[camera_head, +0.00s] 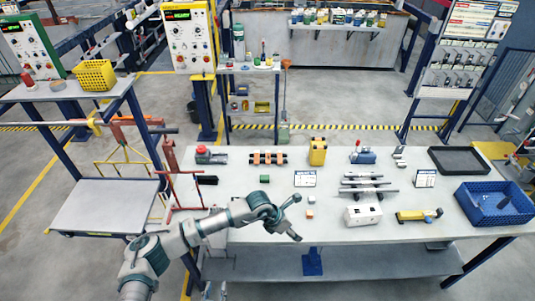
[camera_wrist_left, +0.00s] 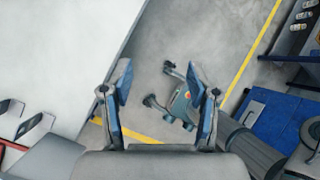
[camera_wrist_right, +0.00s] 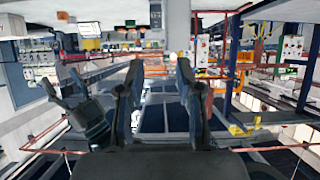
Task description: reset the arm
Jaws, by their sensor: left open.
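My left gripper (camera_head: 294,219) hangs over the front part of the grey table (camera_head: 250,232) in the head view, left of a white box (camera_head: 362,215). Its fingers are spread and empty. In the left wrist view the two fingers of the left gripper (camera_wrist_left: 159,76) stand apart, with the table's white surface to the left and floor beyond. My right gripper (camera_wrist_right: 159,68) shows in its own wrist view with its fingers apart and nothing between them. I cannot make it out clearly in the head view.
The table carries a yellow-handled tool (camera_head: 418,215), metal rods (camera_head: 368,190), a blue crate (camera_head: 492,207) and a black tray (camera_head: 460,160). A red frame (camera_head: 172,175) stands at its left edge. A side bench with a yellow basket (camera_head: 95,74) is further left.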

